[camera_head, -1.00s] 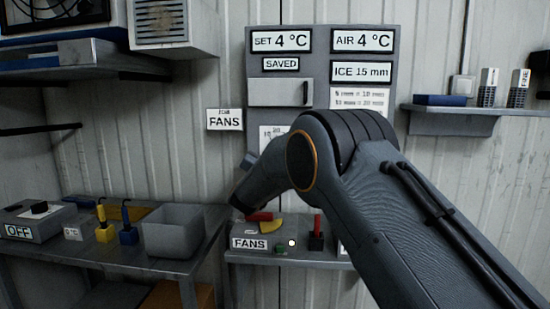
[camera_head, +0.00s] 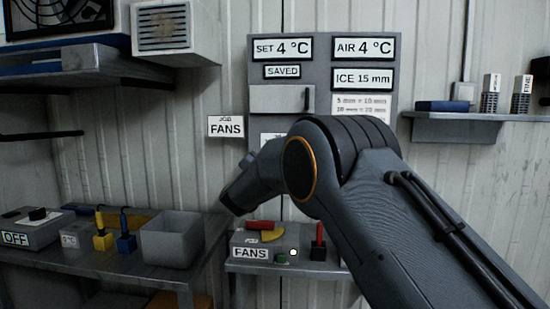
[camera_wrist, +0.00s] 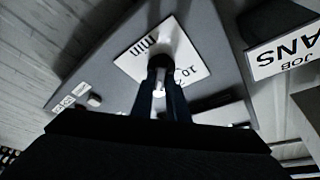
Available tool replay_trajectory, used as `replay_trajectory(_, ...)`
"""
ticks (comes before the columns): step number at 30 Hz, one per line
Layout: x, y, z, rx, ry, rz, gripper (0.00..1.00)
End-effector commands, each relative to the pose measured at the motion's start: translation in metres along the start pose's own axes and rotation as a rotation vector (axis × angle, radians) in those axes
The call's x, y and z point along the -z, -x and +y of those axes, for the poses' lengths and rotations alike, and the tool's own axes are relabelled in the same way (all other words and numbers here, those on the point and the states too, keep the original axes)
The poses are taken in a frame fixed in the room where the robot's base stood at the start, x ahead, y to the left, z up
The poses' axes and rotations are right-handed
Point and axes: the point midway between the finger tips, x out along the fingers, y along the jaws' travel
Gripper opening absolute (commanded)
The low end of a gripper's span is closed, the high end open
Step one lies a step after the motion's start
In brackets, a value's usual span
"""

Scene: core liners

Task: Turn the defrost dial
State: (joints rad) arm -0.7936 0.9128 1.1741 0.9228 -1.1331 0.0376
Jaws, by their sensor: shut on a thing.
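The defrost dial (camera_wrist: 167,45) shows in the wrist view as a dark round knob on a white label plate (camera_wrist: 188,70) with minute markings. My gripper (camera_wrist: 161,68) points at the panel, its two dark fingers shut on the dial. A small bright part shows between the fingers. The dial's pointer setting cannot be read. In the head view my arm hides the dial and the fingertips. The grey control panel (camera_head: 325,45) reads SET 4 °C, SAVED, AIR 4 °C and ICE 15 mm.
A JOB FANS sign (camera_head: 226,126) is on the wall left of the panel. Below is a FANS box (camera_head: 251,253) with a red handle (camera_head: 260,225) and a red lever (camera_head: 318,236). A grey bin (camera_head: 172,240) stands on the left bench. A shelf (camera_head: 455,125) is at right.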

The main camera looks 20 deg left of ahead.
Motion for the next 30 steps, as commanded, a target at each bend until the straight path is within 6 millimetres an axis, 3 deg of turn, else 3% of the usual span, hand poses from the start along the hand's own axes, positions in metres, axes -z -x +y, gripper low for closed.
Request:
replay_trajectory(1, 0.0, 0.0, 0.0, 0.0, -0.001, 0.0, 0.16)
replay_trajectory(4, 0.0, 0.0, 0.0, 0.0, -0.001, 0.0, 0.33)
replay_trajectory(14, 0.0, 0.002, 0.0, 0.0, 0.0, 0.0, 0.33)
replay_trajectory(30, -0.001, 0.073, 0.0, 0.001, 0.0, -0.001, 0.33)
